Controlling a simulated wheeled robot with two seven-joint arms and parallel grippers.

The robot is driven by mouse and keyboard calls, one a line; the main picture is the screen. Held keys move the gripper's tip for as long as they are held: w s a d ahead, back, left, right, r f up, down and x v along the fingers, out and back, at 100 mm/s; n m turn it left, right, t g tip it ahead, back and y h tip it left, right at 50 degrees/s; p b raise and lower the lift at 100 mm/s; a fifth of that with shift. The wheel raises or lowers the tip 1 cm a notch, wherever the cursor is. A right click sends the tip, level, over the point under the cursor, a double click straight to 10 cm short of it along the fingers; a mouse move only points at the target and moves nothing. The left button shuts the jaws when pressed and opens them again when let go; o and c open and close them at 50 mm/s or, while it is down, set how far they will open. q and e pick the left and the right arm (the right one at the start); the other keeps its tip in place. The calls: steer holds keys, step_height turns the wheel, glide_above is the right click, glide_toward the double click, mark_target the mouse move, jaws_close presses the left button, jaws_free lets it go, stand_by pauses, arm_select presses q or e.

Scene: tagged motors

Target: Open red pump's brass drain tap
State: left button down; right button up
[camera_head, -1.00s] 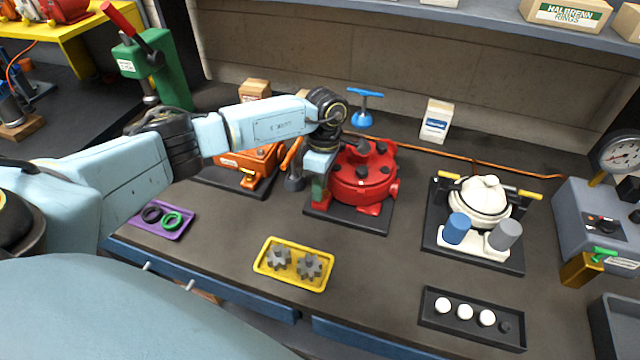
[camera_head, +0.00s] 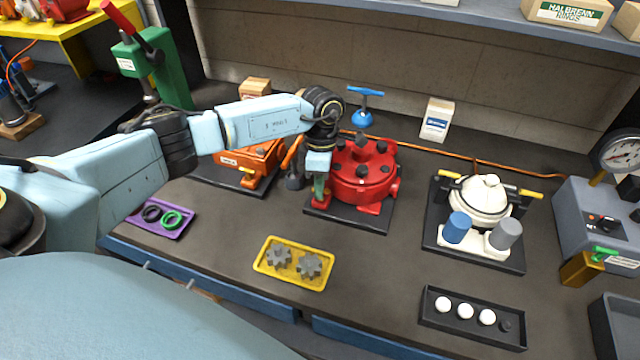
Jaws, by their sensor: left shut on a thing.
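The red pump (camera_head: 363,178) stands on a dark base plate in the middle of the bench, with black knobs on its top. My left arm reaches in from the left, and my left gripper (camera_head: 319,196) points down at the left side of the pump. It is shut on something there. The brass drain tap is mostly hidden by the gripper, so I cannot make out how far it is turned. My right gripper is not in view.
An orange machine (camera_head: 250,165) stands left of the pump, and a white pump (camera_head: 481,205) stands right. In front lie a yellow tray (camera_head: 293,283) with gears, a purple tray (camera_head: 183,229) with rings and a black tray (camera_head: 470,335) with white balls. A blue-handled tool (camera_head: 363,118) stands behind.

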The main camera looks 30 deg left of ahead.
arm_select(q)
steer(key=n, duration=0.4)
steer(key=shift+s+n+t+h, duration=0.15)
steer(key=shift+n+t+h, duration=0.15)
steer(key=n+p, duration=0.1)
steer(key=n, duration=0.2)
steer(key=shift+s+r+n+t+p, duration=0.1)
steer(key=shift+n+t+p, duration=0.2)
steer(key=shift+n+p, duration=0.1)
steer(key=n+p, duration=0.2)
steer(key=n, duration=0.2)
steer(key=shift+s+d+t+h, duration=0.1)
steer(key=shift+t+h, duration=0.2)
steer(key=shift+t, duration=0.1)
steer(key=shift+n+p, duration=0.8)
steer(key=shift+n, duration=0.8)
steer(key=shift+t, duration=0.3)
steer(key=c, duration=1.7)
jaws_free()
steer(key=shift+c, duration=0.2)
